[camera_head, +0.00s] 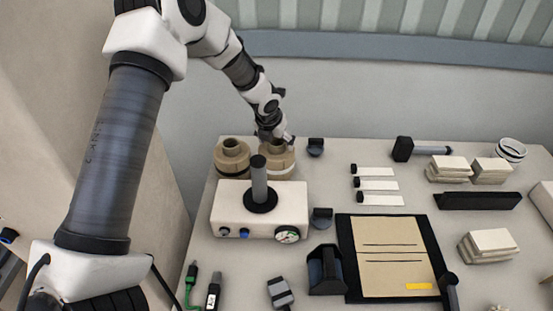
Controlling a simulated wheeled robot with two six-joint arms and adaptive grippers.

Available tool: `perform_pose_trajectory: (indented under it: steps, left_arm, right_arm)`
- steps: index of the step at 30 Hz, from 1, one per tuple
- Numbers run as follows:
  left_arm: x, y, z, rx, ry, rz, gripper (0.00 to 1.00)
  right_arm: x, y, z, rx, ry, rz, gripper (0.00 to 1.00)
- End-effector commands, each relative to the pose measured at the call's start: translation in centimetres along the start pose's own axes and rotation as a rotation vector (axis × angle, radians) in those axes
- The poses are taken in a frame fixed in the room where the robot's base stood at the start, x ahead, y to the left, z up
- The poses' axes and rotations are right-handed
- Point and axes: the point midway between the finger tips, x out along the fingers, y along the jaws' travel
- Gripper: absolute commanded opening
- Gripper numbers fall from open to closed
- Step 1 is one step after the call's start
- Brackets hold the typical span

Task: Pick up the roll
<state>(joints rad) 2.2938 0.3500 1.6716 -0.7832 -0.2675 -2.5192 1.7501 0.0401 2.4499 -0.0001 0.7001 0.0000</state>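Two brown kraft rolls stand upright side by side at the table's back left corner. The left roll (232,158) shows its open core and is clear of the gripper. The right roll (279,168) has my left gripper (277,140) at its top, by the core. The fingers are small and dark there, so I cannot tell whether they are open or shut, or whether they touch the roll. My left arm reaches over from the left. My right gripper is out of view.
A white unwind box with a dark upright spindle (259,180) stands just in front of the rolls. A black mat with a brown kraft sheet (391,255) lies to the right. White tags, stacked pads (488,244) and a black bar (478,201) lie further right.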

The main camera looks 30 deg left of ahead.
Motion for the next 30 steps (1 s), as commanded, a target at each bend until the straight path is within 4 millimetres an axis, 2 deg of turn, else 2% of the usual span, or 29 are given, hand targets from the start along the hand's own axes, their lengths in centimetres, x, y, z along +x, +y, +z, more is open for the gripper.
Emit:
perform_pose_trajectory:
  steps: [1,3,5,14,17,30]
  left_arm:
    - [0.0,0.0,0.0,0.0,0.0,0.0,0.6]
    - [0.0,0.0,0.0,0.0,0.0,0.0,0.35]
    - [0.0,0.0,0.0,0.0,0.0,0.0,0.17]
    - [-0.1,0.0,0.0,0.0,0.0,0.0,0.17]
    - [-0.8,0.0,0.3,-0.002,-0.002,0.0,0.17]
    - [-9.1,0.0,3.9,-0.001,-0.004,0.001,0.17]
  right_arm:
    - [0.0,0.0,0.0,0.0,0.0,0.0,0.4]
    - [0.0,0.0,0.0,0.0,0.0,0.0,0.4]
    - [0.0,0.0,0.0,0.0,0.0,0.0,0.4]
    - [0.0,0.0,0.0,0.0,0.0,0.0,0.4]
    - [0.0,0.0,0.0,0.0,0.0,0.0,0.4]
    - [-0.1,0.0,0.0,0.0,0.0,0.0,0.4]
